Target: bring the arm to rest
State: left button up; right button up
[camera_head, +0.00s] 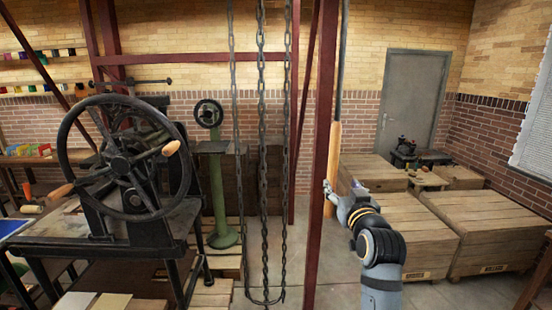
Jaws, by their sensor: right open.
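My right arm (380,250) comes up from the lower right, grey and black with orange rings. Its gripper (328,190) is open, with its fingers at a wooden handle (334,150). The handle hangs upright on a dark rod or cord beside a red steel post. The fingers overlap the handle in the view; I cannot tell whether they touch it. My left arm and gripper are not in view.
A red post (319,120) stands just left of the gripper, and chains (262,150) hang beyond it. A press with a large wheel (70,150) stands at left. Wooden crates (405,230) fill the right, and a grey door (410,100) is behind.

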aim_at(334, 180)
jog(key=shift+s+a+f, duration=0.1)
jog(key=shift+s+f, duration=0.3)
jog(key=shift+s, duration=0.3)
jog(key=w+b, duration=0.1)
jog(key=w, duration=0.7)
jog(key=shift+w+a, duration=0.15)
jog(key=shift+w+d+r+b, duration=0.15)
jog(key=shift+w+d+b, duration=0.25)
jog(key=shift+d, duration=0.5)
